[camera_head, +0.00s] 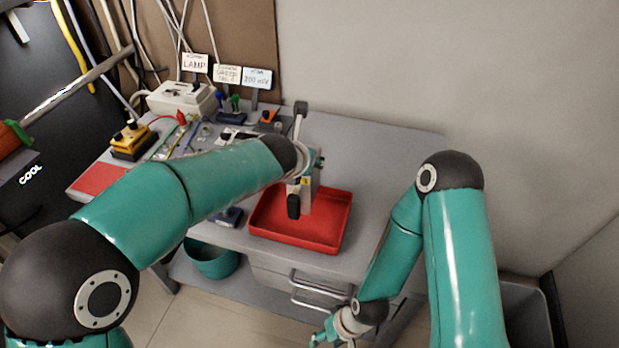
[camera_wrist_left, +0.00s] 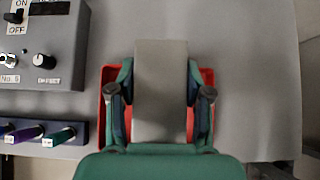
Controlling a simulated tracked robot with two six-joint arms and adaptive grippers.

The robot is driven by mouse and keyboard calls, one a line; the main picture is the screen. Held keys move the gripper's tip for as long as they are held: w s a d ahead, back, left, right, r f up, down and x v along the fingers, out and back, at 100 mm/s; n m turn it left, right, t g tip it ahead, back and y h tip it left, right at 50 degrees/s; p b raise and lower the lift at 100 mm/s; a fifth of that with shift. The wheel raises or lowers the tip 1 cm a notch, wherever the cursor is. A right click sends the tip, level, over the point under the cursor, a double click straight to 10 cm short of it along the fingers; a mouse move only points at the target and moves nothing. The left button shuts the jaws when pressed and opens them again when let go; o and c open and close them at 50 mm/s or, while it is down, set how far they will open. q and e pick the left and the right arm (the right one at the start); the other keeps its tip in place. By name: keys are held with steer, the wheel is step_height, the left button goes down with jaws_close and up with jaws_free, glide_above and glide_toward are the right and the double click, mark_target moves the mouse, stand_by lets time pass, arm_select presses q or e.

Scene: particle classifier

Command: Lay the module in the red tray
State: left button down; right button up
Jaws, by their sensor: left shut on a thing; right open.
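The module (camera_wrist_left: 160,90) is a plain grey block in the left wrist view, between the two fingers of my left gripper (camera_wrist_left: 160,98). My left gripper is shut on it. The red tray (camera_wrist_left: 108,78) shows behind and below the fingers on both sides of the module. In the head view the red tray (camera_head: 320,241) lies on the bench near its front edge, and the held module (camera_head: 306,196) is over its back part; the wrist hides much of it. I cannot tell whether it touches the tray floor. My right gripper (camera_head: 322,338) is open, low in front of the bench.
A yellow box (camera_head: 132,140), a white lamp unit (camera_head: 182,99) and small parts crowd the bench's left and back. The grey bench top (camera_head: 385,150) is clear right of the tray. A teal bin (camera_head: 210,260) stands below the bench, beside a drawer handle (camera_head: 318,285).

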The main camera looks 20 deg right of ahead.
mark_target(293, 195)
arm_select(q)
steer(key=shift+f+b, duration=1.1)
steer(key=shift+f, duration=1.05)
steer(key=shift+f, duration=0.15)
steer(key=c, duration=0.5)
jaws_free()
steer(key=shift+s+a+r, duration=0.2)
steer(key=shift+s+r, duration=0.1)
steer(key=shift+r, duration=0.2)
steer(key=p+v, duration=0.1)
steer(key=v, duration=0.9)
steer(key=shift+r, duration=0.1)
steer(key=shift+s+a+r, duration=0.2)
steer(key=shift+s+a, duration=0.05)
steer(key=shift+s, duration=0.05)
